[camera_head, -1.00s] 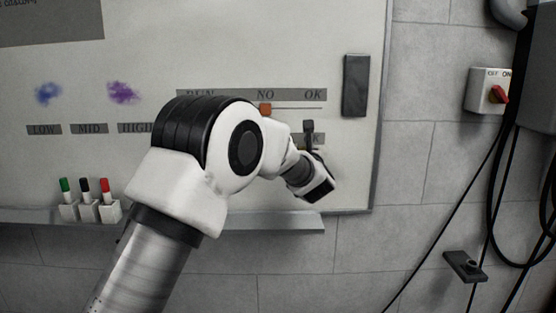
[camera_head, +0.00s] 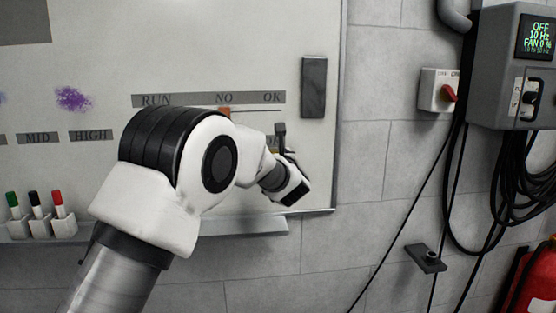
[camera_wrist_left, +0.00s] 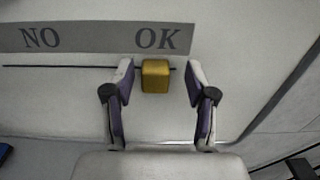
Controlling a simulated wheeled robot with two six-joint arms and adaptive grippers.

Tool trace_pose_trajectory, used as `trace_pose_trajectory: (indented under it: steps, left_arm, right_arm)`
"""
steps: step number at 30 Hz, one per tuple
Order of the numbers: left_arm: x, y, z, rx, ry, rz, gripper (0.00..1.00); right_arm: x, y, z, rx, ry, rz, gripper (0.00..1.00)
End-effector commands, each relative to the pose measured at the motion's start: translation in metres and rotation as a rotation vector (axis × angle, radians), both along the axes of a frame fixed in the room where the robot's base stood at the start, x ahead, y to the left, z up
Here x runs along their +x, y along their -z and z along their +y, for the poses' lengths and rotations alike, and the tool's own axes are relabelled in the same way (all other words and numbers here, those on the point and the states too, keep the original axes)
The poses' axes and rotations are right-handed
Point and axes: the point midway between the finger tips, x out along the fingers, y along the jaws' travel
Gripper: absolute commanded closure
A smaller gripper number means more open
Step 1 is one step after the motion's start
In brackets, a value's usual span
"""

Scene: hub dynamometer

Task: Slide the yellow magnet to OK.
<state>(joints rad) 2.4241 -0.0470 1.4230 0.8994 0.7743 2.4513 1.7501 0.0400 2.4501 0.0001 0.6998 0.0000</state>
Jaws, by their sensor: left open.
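The yellow magnet (camera_wrist_left: 155,76) is a small block on the whiteboard (camera_wrist_left: 60,100), seen in the left wrist view. It sits at the slide line, directly below the OK label (camera_wrist_left: 158,38); the NO label (camera_wrist_left: 40,38) is to its left. My left gripper (camera_wrist_left: 159,67) is open, with one finger on each side of the magnet and a visible gap on both sides. In the head view my left arm (camera_head: 170,170) hides most of the lower label row and nearly all of the magnet. My right gripper is in neither view.
An orange magnet (camera_head: 225,112) sits under NO on the upper label strip (camera_head: 180,100). A dark eraser-like block (camera_head: 313,87) is on the board's right. Marker holders (camera_head: 40,227) stand at the lower left. A red-knob switch (camera_head: 440,90) and control box (camera_head: 505,65) are on the right wall.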

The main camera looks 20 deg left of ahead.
Motion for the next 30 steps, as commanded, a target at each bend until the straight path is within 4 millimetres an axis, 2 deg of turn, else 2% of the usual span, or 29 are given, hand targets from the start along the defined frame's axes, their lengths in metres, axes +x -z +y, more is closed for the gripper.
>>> trace_pose_trajectory:
  steps: [9, 13, 18, 30]
  left_arm:
    - [-0.065, -0.001, -0.042, 0.007, 0.003, 0.001, 0.44]
    - [-0.085, -0.001, -0.055, 0.004, 0.003, 0.0, 0.44]
    - [-0.093, 0.0, -0.059, 0.003, 0.002, -0.001, 0.44]
    - [-0.092, 0.002, -0.059, 0.002, 0.001, 0.003, 0.44]
  right_arm:
    - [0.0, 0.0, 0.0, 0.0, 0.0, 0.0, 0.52]
    - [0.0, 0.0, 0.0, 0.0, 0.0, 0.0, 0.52]
    - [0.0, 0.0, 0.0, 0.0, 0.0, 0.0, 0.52]
    - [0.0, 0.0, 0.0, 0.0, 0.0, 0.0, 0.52]
